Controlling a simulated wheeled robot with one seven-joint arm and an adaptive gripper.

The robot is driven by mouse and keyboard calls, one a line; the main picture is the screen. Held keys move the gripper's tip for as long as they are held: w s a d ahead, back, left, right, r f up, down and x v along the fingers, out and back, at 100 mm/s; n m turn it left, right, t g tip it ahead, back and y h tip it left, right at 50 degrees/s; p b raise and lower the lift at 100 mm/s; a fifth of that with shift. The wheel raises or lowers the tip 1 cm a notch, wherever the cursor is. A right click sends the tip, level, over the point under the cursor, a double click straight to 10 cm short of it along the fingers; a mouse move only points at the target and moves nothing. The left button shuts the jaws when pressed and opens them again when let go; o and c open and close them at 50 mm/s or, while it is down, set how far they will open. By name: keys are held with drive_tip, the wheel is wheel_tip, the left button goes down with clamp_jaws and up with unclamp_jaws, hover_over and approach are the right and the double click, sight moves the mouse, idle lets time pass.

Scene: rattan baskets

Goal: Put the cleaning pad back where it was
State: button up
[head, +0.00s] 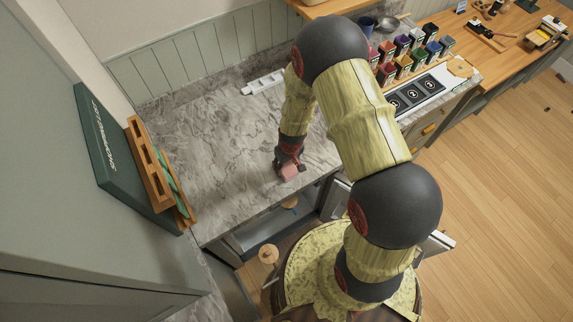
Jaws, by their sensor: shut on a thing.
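A small pinkish pad (290,172), which looks like the cleaning pad, is at the tip of my gripper (288,163). My gripper points down over the front part of the grey marble counter (225,140). It is shut on the pad. I cannot tell whether the pad touches the counter or is held just above it. My fingers hide part of the pad.
A green box (105,150) and a wooden rack (150,165) stand at the left. A white strip-like item (263,82) lies at the back. Several coloured containers (403,66) stand at the right behind a black-and-white panel (415,97). The middle of the counter is clear.

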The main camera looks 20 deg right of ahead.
drive_tip(key=shift+f, duration=0.15)
drive_tip(key=o, duration=1.3)
wheel_tip(320, 180, up, 12)
drive_tip(key=s, duration=0.1)
wheel_tip(320, 180, up, 11)
drive_tip(key=t, duration=0.1)
hover_over(288, 169)
drive_tip(key=s+r+t, duration=0.1)
drive_tip(key=s+r, duration=0.4)
drive_tip(key=r, duration=0.3)
drive_tip(key=s+r+m+t, duration=0.1)
drive_tip(key=s+r, duration=0.5)
drive_tip(key=r, duration=0.2)
drive_tip(key=s+r+m+t, duration=0.1)
drive_tip(key=s+r, duration=0.5)
drive_tip(key=r, duration=0.2)
drive_tip(key=shift+a+b, duration=0.1)
drive_tip(key=shift+b, duration=0.2)
